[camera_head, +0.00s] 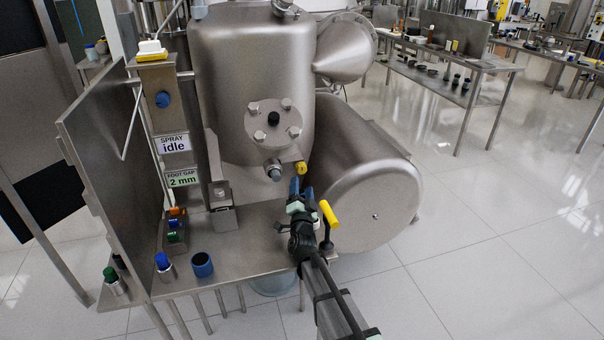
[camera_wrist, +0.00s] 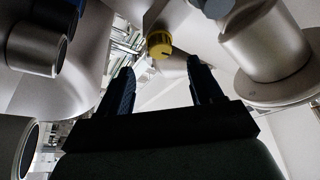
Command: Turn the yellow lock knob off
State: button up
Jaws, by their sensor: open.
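The yellow lock knob (camera_wrist: 159,45) shows in the wrist view just beyond my fingertips, roughly centred between them. It is round with a dark line on its face. In the head view a small yellow piece (camera_head: 301,168), which looks like the same knob, sits low on the front of the steel vessel. My gripper (camera_head: 301,188) is just below and in front of it. In the wrist view my gripper (camera_wrist: 161,64) is open, with two dark blue fingers apart and nothing between them. Contact with the knob is not visible.
A yellow-topped handle (camera_head: 330,214) stands just right of my gripper. A steel drum (camera_head: 375,190) is to the right. A capped pipe stub (camera_head: 274,172) is to the left. Blue-topped (camera_head: 162,262) and green-topped (camera_head: 111,275) pieces and a dark cup (camera_head: 202,265) are lower left.

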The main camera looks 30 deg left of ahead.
aim_at(302, 171)
jog(key=x, duration=0.7)
jog(key=shift+w+a, duration=0.1)
jog(key=shift+w, duration=0.05)
jog(key=c, duration=1)
jog(key=shift+n+y, duration=0.4)
jog(key=shift+n, duration=0.5)
jog(key=shift+c, duration=0.2)
jog(key=o, duration=1)
jog(key=shift+o, duration=0.2)
jog(key=v, duration=0.7)
jog(key=shift+s, duration=0.25)
jog(key=shift+f, duration=0.1)
